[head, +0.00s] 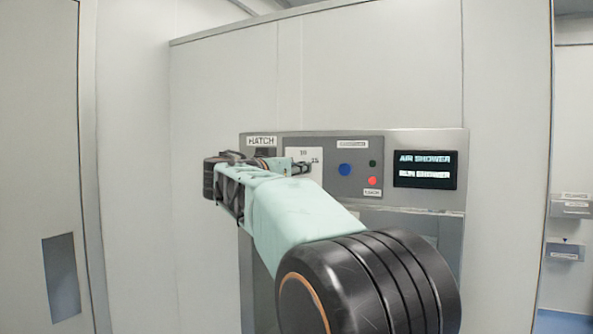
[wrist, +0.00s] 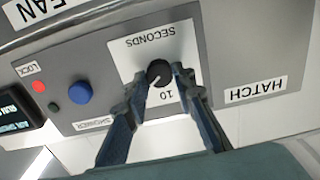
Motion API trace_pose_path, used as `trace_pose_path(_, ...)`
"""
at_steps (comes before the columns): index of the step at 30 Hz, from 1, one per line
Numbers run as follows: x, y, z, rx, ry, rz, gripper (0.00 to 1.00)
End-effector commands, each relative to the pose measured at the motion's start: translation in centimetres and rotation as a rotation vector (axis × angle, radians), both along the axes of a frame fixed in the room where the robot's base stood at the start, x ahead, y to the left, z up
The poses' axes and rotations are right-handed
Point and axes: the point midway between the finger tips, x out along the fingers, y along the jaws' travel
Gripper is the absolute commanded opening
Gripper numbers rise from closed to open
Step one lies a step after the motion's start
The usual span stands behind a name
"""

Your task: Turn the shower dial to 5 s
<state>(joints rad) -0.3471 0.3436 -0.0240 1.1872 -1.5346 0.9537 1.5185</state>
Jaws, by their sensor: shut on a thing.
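The shower dial (wrist: 159,72) is a small black knob on a white plate (wrist: 133,48) marked SECONDS, seen upside down in the wrist view. The number 10 shows on the plate near the dial. My gripper (wrist: 160,76) is shut on the dial, one finger on each side. A light mark shows on the knob, but its exact setting is too small to read.
A blue button (head: 345,170), a red one (head: 372,181) and a small green one (head: 373,163) sit right of the plate. Farther right is a lit display (head: 425,172) reading AIR SHOWER. A HATCH label (head: 262,141) is at the panel's upper left.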

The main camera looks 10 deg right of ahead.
Motion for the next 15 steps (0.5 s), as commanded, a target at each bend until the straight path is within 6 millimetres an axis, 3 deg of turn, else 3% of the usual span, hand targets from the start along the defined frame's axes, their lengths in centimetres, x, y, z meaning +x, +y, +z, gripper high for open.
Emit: trace_pose_path(15,0.06,0.19,-0.17,-0.345,0.251,0.002,0.0)
